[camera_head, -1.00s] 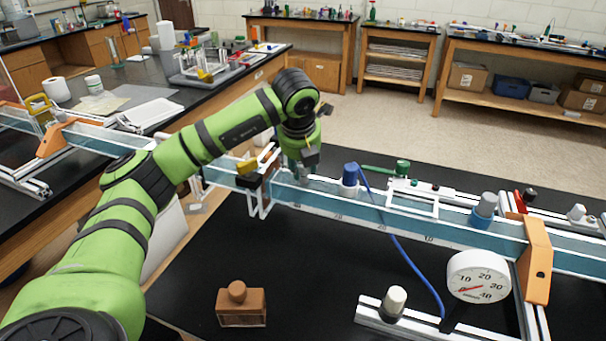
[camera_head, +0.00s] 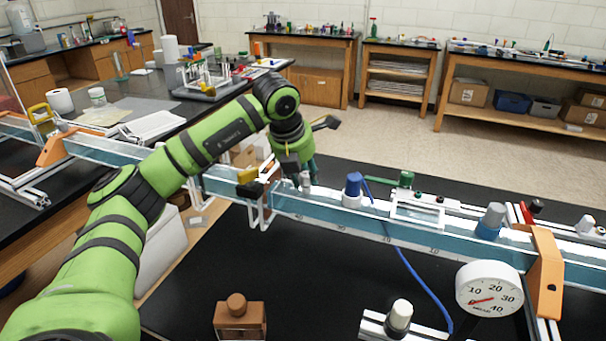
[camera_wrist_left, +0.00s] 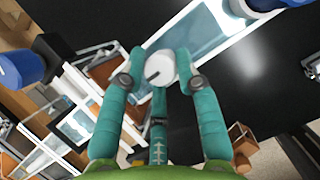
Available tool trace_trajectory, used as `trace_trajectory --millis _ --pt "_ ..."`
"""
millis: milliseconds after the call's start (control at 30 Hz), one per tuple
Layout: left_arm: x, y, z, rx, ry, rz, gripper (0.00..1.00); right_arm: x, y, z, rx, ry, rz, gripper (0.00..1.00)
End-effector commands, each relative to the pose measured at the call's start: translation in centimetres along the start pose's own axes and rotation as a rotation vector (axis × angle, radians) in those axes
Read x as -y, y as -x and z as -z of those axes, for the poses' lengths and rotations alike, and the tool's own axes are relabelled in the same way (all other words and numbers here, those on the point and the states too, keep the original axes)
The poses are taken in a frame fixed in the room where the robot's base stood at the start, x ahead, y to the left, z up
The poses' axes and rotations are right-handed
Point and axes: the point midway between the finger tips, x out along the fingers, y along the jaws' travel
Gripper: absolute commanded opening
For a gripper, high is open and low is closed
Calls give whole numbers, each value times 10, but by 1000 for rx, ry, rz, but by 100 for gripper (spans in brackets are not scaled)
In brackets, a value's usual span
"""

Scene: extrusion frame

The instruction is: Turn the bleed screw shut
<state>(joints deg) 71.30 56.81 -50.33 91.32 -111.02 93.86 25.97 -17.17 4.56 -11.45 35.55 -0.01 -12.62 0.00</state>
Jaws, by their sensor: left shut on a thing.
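The bleed screw (camera_wrist_left: 160,67) shows in the left wrist view as a pale round head with a dark slot line. In the head view it appears as a small grey cylinder (camera_head: 306,181) on the top of the clear blue channel (camera_head: 335,208). My left gripper (camera_wrist_left: 160,74) has teal fingers around the screw head, one on each side and one below it in the picture. It is shut on the screw. In the head view the left gripper (camera_head: 301,174) points down at the channel, and its fingers partly hide the screw. My right gripper is not in view.
A blue cap (camera_head: 353,186) with a blue hose stands just right of the gripper. A round gauge (camera_head: 489,290) stands in front. The black bench before the channel is mostly clear.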

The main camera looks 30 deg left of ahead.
Motion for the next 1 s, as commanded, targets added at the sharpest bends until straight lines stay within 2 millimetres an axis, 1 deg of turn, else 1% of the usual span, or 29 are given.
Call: trace_trajectory --millis 33,233,267,300,600,700,767,867,1000 --pt "1 4 -5 20 -1 5 0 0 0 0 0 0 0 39" --pt "2 4 -5 19 -1 5 0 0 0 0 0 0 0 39" --pt "2 4 -5 19 -1 5 41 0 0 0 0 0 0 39" --pt "2 4 -5 19 -1 5 52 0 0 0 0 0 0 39" --pt "1 2 -2 9 0 3 52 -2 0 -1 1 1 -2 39" --pt "1 6 -2 8 0 3 52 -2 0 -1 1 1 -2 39" --pt "1 13 -2 9 0 3 52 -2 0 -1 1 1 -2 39" --pt "1 30 -3 12 -1 2 52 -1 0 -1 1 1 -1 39" --pt "1 62 -3 14 0 2 52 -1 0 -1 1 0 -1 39"
